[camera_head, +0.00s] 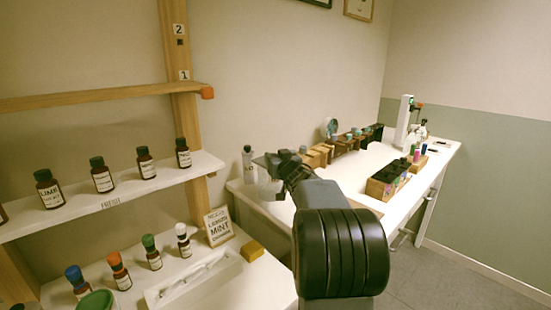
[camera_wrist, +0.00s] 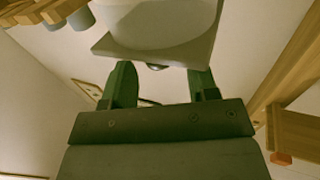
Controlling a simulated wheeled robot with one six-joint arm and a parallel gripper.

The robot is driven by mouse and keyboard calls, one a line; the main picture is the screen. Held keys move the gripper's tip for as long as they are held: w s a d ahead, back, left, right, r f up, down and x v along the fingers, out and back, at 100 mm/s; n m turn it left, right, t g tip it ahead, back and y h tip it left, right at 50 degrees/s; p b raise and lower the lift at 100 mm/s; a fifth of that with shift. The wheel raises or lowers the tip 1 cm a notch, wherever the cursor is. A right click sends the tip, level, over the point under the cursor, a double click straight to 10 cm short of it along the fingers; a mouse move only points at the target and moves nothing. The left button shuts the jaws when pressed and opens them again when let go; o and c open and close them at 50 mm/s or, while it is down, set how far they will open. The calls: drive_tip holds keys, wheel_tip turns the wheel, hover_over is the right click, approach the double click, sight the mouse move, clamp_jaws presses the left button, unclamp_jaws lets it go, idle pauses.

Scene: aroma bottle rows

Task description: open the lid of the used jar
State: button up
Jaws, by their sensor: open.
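The used jar (camera_head: 268,188) is pale and stands on the left end of the white table, partly hidden behind my gripper (camera_head: 268,163). In the wrist view the white round jar body (camera_wrist: 160,20) is at the top edge, cut off by the frame. A pale flat square lid (camera_wrist: 115,50) lies across it, with a small knob (camera_wrist: 157,67) showing at its edge. My gripper (camera_wrist: 162,85) is open, with one finger to each side of the knob. I see no clear contact between fingers and lid.
A white bottle (camera_head: 248,165) stands just left of the jar. Wooden blocks (camera_head: 318,155) line the wall behind. A wooden box (camera_head: 385,187) with dark items sits to the right. The bottle shelf (camera_head: 125,193) is at left. The table (camera_head: 345,185) has bare room in its middle.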

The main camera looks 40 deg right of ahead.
drive_tip(key=shift+w+d, duration=0.1)
drive_tip(key=shift+w, duration=0.35)
drive_tip(key=shift+c, duration=0.4)
clamp_jaws()
